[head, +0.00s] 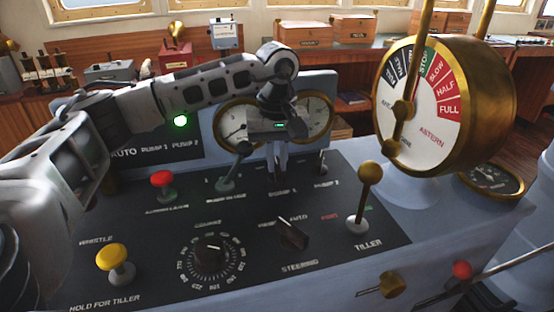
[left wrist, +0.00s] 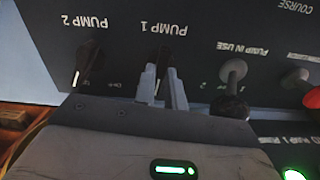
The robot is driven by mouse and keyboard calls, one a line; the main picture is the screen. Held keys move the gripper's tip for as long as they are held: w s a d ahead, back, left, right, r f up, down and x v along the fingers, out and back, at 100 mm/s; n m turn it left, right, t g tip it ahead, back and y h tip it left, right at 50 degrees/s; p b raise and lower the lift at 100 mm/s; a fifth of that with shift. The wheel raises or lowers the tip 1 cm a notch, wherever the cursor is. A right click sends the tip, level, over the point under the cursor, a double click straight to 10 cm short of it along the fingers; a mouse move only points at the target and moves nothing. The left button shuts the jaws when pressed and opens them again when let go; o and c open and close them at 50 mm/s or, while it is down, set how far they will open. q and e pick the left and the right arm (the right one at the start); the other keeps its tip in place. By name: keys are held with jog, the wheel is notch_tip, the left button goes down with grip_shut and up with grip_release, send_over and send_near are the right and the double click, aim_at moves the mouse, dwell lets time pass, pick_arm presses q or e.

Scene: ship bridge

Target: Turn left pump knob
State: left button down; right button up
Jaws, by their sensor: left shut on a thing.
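The left pump knob (left wrist: 167,58), marked PUMP 1, is dark and sits on the black panel in the left wrist view. My left gripper (left wrist: 162,102) has its two pale fingers at either side of this knob, shut on it. In the head view my left gripper (head: 277,175) points down at the panel just above the PUMP 1 label, and its fingers hide the knob. The PUMP 2 knob (left wrist: 89,62) stands beside it, apart from the fingers; it also shows in the head view (head: 322,163). My right gripper is not in view.
A pump-in-use lever (head: 232,172) and a red knob (head: 163,182) stand left of the gripper. Nearer are a yellow knob (head: 114,260), a course dial (head: 209,255), a steering knob (head: 293,236) and a brass tiller lever (head: 366,190). A large brass telegraph (head: 490,90) stands right.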

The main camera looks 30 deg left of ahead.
aim_at(277, 164)
pick_arm(q)
jog(key=shift+m, duration=2.2)
jog(key=c, duration=1.5)
grip_release()
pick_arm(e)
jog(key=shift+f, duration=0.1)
pick_arm(q)
jog(key=shift+o, duration=0.2)
jog(key=shift+r, duration=0.1)
notch_tip(277, 164, up, 16)
jog(key=p, duration=0.1)
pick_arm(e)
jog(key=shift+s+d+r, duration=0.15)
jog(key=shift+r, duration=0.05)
